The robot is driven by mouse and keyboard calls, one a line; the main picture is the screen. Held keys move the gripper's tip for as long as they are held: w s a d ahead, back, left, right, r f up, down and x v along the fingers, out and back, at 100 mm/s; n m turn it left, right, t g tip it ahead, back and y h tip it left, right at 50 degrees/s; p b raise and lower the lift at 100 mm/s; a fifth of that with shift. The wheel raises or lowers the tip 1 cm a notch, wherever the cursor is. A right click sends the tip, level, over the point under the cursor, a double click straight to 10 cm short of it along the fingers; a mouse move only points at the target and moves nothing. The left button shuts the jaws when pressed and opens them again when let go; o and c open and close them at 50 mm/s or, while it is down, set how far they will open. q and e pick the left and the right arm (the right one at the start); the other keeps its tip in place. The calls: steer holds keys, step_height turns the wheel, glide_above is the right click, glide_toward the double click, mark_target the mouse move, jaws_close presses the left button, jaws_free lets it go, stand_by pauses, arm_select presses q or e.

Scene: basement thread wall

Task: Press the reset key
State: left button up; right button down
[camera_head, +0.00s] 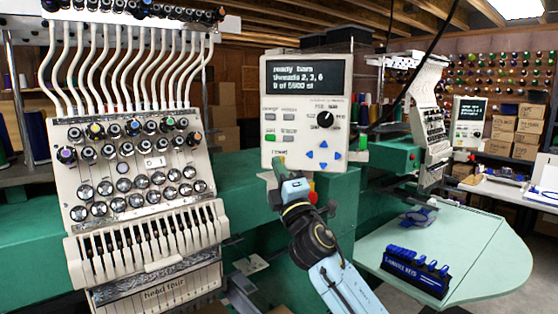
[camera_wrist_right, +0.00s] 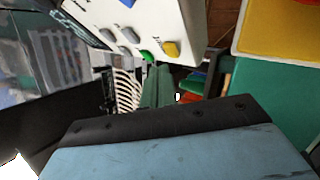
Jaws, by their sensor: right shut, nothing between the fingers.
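The control panel (camera_head: 305,110) is a white upright box with a dark screen, a black knob, blue arrow keys and small grey keys. A green key (camera_head: 270,138) sits at its lower left; it also shows in the right wrist view (camera_wrist_right: 147,57). Beside it in the wrist view is a yellow key (camera_wrist_right: 170,49). I cannot read which key is marked reset. My right gripper (camera_head: 279,164) is shut and empty, its tip at the panel's lower left edge, hiding part of it. In the wrist view its fingers (camera_wrist_right: 158,82) point towards the green and yellow keys; contact is unclear. My left gripper is not in view.
An embroidery machine head (camera_head: 140,180) with white tubes and knobs stands at left. A pale green table (camera_head: 450,250) with a dark blue rack (camera_head: 415,272) is at right. Another machine with its own panel (camera_head: 468,122) stands behind. Boxes line the back.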

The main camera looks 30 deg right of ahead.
steer(key=shift+s+a+p, duration=0.65)
steer(key=shift+s+a, duration=1.1)
steer(key=shift+f, duration=0.1)
